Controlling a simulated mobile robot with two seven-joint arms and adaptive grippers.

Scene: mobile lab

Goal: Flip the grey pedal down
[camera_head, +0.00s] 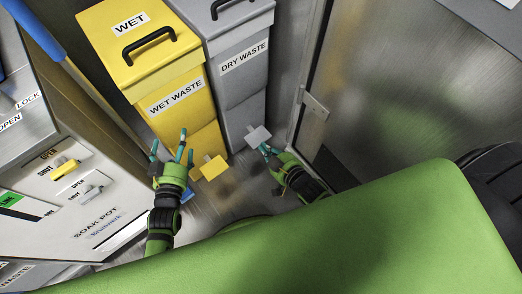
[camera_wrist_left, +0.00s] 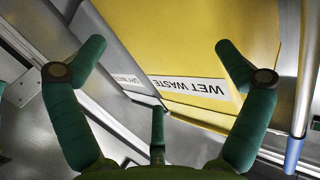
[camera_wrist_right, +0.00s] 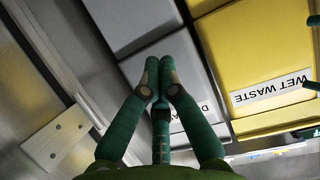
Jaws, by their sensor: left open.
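The grey pedal (camera_head: 258,136) is a small flat plate low at the front of the grey dry waste bin (camera_head: 243,90). My right gripper (camera_head: 266,149) is at the pedal's lower right edge; I cannot tell whether they touch. Its fingers (camera_wrist_right: 160,70) are together in the right wrist view, with nothing visible between them. The grey bin (camera_wrist_right: 145,25) is beyond them, and the pedal is not clear there. My left gripper (camera_head: 172,147) is open and empty in front of the yellow wet waste bin (camera_head: 170,75). Its fingers (camera_wrist_left: 162,48) are spread wide in the left wrist view.
A yellow pedal (camera_head: 214,168) sits low beside the grey one, between my grippers. A metal door (camera_head: 380,90) with a hinge (camera_head: 315,104) stands to the right. A soak pot panel (camera_head: 75,185) with yellow and grey switches is at the left.

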